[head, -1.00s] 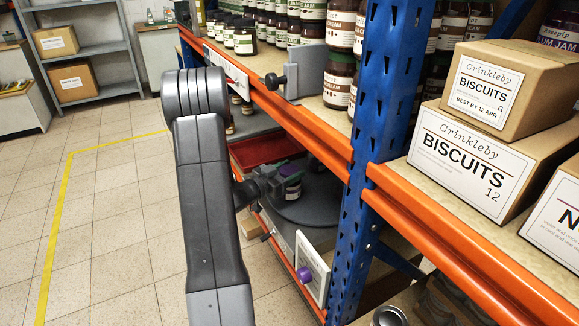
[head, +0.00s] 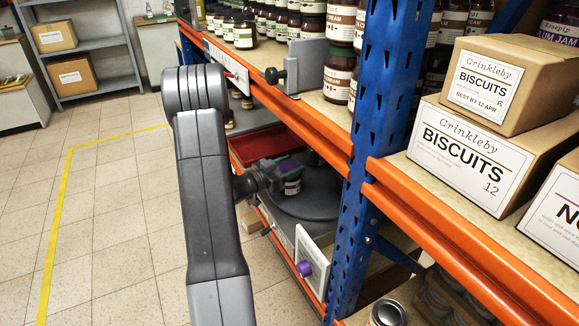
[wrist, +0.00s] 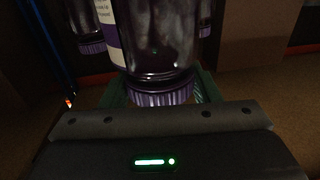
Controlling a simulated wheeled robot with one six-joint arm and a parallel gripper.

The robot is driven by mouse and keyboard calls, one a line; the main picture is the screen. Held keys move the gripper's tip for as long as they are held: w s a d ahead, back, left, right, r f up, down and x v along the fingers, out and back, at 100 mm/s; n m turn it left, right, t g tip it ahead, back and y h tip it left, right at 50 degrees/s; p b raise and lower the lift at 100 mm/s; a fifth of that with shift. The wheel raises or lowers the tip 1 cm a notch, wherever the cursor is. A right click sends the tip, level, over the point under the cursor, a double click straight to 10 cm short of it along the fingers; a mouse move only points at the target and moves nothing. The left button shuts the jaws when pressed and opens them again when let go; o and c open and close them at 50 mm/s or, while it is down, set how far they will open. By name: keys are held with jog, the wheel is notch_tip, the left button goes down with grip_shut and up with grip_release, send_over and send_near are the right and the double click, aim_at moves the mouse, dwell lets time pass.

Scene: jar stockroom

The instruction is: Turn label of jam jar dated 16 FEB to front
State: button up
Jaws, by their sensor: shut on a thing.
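A dark jar with a purple lid (head: 292,187) is in my gripper (head: 276,180) on the lower shelf, at the near left of a dark round turntable (head: 318,204). Part of its pale label shows, but no date is readable. I cannot tell whether its base touches the turntable. In the wrist view the jar (wrist: 158,45) appears upside down, its purple lid low in the picture between the green fingers of my gripper (wrist: 160,88).
A red tray (head: 240,150) lies behind the turntable. A blue upright (head: 385,90) and an orange beam (head: 300,135) bound the opening. Other jars (wrist: 88,30) show behind in the wrist view.

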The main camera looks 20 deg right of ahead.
jog(key=o, duration=1.7)
jog(key=shift+c, duration=0.2)
jog(key=shift+f, duration=0.15)
jog(key=p+v, duration=0.1)
jog(key=v, duration=1.2)
jog(key=shift+a+p, duration=0.3)
jog(key=shift+a, duration=0.1)
jog(key=shift+s, duration=0.1)
